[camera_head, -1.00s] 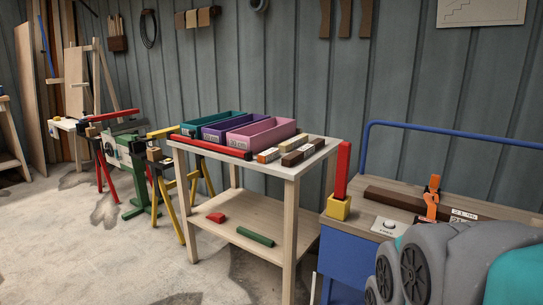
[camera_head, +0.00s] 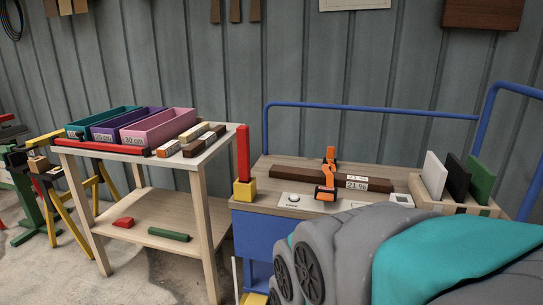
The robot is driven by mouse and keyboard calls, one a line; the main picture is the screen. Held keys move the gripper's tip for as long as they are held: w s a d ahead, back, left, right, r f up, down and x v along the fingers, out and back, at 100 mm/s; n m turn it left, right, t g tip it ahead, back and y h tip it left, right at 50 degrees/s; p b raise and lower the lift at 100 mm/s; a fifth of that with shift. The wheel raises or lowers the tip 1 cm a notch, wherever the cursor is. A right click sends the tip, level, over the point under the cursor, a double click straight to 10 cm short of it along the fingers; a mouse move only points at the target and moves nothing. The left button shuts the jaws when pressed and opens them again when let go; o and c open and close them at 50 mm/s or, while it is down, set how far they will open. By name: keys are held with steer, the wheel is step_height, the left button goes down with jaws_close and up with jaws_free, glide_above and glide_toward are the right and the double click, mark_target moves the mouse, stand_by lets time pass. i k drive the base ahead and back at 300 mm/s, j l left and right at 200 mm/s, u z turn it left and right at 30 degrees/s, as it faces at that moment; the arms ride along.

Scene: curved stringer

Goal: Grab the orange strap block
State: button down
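A small block with an orange end and a white label (camera_head: 168,149) lies at the front edge of the wooden table top, beside other short blocks. A separate orange device (camera_head: 326,185) sits over a dark brown beam (camera_head: 366,182) on the blue cart. I cannot tell for sure which of these is the strap block. My grey and teal arm parts fill the lower right; my gripper is not in view.
The wooden table (camera_head: 205,173) holds teal, purple and pink bins (camera_head: 160,128) and a red bar (camera_head: 100,148). A red post in a yellow base (camera_head: 244,190) stands at the blue cart's (camera_head: 253,233) left corner. White, black and green panels (camera_head: 481,180) stand at its right.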

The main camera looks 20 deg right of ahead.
mark_target(330, 154)
steer(key=i+j, duration=0.5)
steer(key=i+j+z, duration=0.2)
steer(key=z, duration=0.15)
steer(key=i+j+z, duration=0.4)
steer(key=j+z, duration=0.35)
steer(key=i+l, duration=0.05)
steer(key=l, duration=0.05)
